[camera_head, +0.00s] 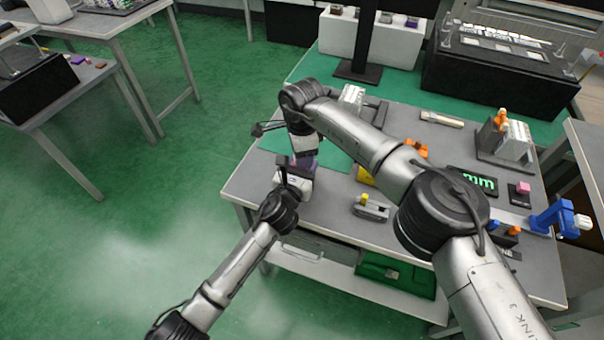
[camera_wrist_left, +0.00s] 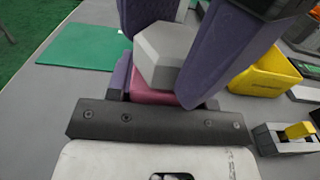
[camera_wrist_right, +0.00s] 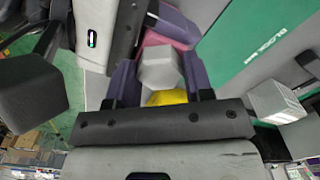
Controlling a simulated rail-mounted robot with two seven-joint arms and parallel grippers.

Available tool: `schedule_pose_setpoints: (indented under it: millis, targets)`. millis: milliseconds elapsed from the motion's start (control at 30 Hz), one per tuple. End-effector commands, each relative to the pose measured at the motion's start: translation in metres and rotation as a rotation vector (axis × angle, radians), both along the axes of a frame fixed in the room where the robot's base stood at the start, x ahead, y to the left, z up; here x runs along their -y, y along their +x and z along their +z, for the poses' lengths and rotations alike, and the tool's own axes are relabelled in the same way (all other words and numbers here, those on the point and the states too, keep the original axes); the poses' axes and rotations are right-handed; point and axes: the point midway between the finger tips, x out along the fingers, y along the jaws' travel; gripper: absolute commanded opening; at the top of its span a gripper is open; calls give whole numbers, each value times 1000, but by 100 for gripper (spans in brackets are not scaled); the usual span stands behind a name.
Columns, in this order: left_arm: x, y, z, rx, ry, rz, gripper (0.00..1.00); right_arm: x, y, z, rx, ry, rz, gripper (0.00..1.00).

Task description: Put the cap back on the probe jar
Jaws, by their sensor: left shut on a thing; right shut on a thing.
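My left gripper (camera_head: 293,176) and my right gripper (camera_head: 304,157) meet over the left part of the table, largely hiding the jar and cap in the head view. In the left wrist view, my left gripper is shut on the pink probe jar (camera_wrist_left: 150,94). The grey six-sided cap (camera_wrist_left: 165,55) sits close against the jar, between the purple fingers. In the right wrist view, my right gripper is shut on the grey cap (camera_wrist_right: 160,68), with the pink jar (camera_wrist_right: 165,28) just beyond it. I cannot tell whether the cap is fully seated.
A yellow bin (camera_wrist_left: 268,78) and a grey fixture with a yellow lever (camera_head: 371,208) stand right of the grippers. A green mat (camera_wrist_left: 85,46) lies nearby. Several fixtures, including a blue one (camera_head: 555,217), occupy the right side. My right arm crosses above the table.

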Motion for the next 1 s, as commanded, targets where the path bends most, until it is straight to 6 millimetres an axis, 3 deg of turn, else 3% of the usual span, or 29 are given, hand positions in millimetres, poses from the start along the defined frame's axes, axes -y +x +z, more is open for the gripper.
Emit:
schedule_pose_setpoints:
  millis: [67, 100, 333, 667, 1000]
  targets:
    - [0, 0, 0, -1, 0, 0, 0, 0, 0, 0, 1, 0, 1, 19]
    - [0, 0, 0, -1, 0, 0, 0, 0, 0, 0, 1, 0, 1, 51]
    - [0, 0, 0, -1, 0, 0, 0, 0, 0, 0, 1, 0, 2, 73]
    - [0, 0, 0, -1, 0, 0, 0, 0, 0, 3, 1, 0, 2, 73]
    - [0, 0, 0, -1, 0, 0, 0, 0, 0, 37, 2, 0, 2, 73]
